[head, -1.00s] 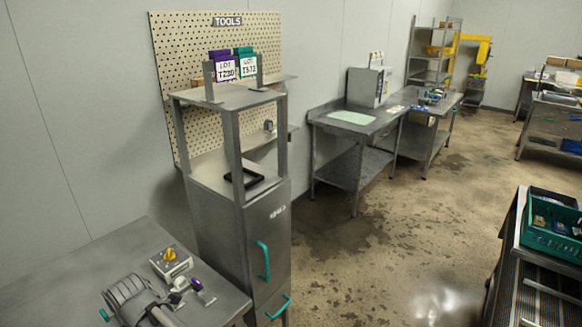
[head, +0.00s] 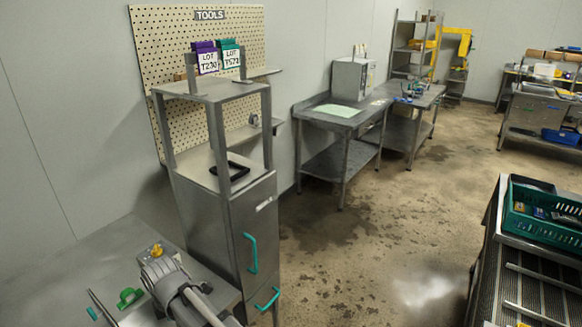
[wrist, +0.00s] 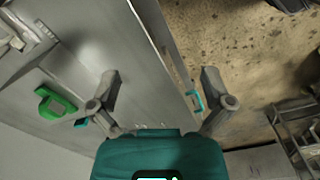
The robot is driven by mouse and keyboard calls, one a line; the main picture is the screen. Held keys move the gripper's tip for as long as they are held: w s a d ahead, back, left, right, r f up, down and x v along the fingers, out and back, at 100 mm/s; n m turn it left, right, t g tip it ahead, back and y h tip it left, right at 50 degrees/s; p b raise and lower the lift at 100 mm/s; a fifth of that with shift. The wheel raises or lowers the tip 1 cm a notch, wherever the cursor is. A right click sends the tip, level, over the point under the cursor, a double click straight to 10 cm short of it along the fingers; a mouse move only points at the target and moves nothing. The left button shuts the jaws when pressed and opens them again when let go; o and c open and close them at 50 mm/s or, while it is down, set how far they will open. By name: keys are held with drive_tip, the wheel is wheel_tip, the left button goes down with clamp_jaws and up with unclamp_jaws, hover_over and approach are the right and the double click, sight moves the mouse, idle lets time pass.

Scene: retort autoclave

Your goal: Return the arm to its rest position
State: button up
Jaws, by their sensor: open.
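My gripper (wrist: 160,88) is open in the wrist view, with its two grey fingers wide apart and nothing between them. Past the fingers, the wrist view shows the steel cabinet, its teal handle and the floor. In the head view my grey arm (head: 172,288) is at the lower left, over the steel table (head: 75,270). My fingertips cannot be made out there. A green piece (head: 130,297) lies beside the arm and also shows in the wrist view (wrist: 56,103), left of the fingers.
The steel cabinet (head: 250,230) with teal handles stands right of my arm, with lot-labelled holders (head: 217,58) on top. A green crate (head: 545,215) sits at the right. The floor between is clear.

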drive_tip(key=w+d+f+m+b, duration=0.1)
drive_tip(key=w+d+m, duration=0.5)
drive_tip(key=d, duration=0.6)
drive_tip(key=d+f+m+b, duration=0.1)
drive_tip(key=d+m, duration=0.8)
drive_tip(key=d, duration=0.8)
drive_tip(key=w+d+f+m+b, duration=0.1)
drive_tip(key=d+f+m+b, duration=0.1)
drive_tip(key=d+m, duration=0.7)
drive_tip(key=d, duration=0.8)
drive_tip(key=shift+d+f+m, duration=0.2)
drive_tip(key=shift+f+m, duration=0.1)
